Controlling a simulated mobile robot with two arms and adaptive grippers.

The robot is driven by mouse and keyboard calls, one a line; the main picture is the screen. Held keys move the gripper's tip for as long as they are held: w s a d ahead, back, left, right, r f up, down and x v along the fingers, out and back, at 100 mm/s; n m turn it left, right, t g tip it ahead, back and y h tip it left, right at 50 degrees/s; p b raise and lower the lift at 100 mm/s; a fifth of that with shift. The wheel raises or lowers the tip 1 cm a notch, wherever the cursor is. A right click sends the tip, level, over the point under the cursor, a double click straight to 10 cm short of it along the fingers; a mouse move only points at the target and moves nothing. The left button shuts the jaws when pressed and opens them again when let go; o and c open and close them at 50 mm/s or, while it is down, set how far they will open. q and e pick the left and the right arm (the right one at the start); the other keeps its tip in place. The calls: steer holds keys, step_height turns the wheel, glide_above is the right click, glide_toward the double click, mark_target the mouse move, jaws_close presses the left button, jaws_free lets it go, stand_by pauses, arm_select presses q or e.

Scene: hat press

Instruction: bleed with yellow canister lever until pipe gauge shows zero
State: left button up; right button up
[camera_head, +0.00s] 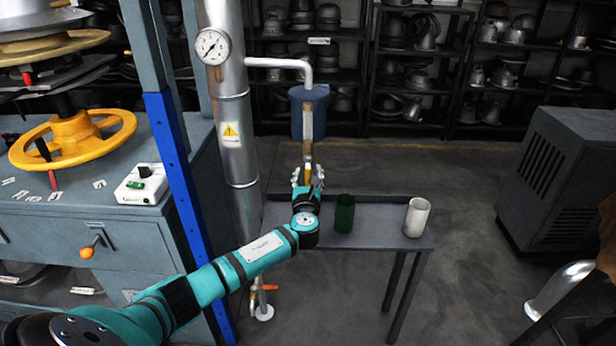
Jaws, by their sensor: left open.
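The pipe gauge (212,46) is a round white dial on a tall silver pipe (232,106); its dark needle seems to point down and left, but the number is too small to read. A narrow yellow-brown upright piece (308,150) stands in front of a blue container (296,112), below a bent side pipe (282,63). I cannot tell whether this piece is the yellow canister lever. My left gripper (308,175) is open, with fingers on either side of its lower end; contact is unclear. My right gripper is out of view.
A grey side table (380,217) holds a green cup (345,212) and a white cup (416,217). A blue post (180,190) stands left of the pipe. An orange-handled valve (266,287) sits low on the pipe. Open floor lies right, before a dark cabinet (560,170).

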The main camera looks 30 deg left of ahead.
arm_select(q)
jaws_close()
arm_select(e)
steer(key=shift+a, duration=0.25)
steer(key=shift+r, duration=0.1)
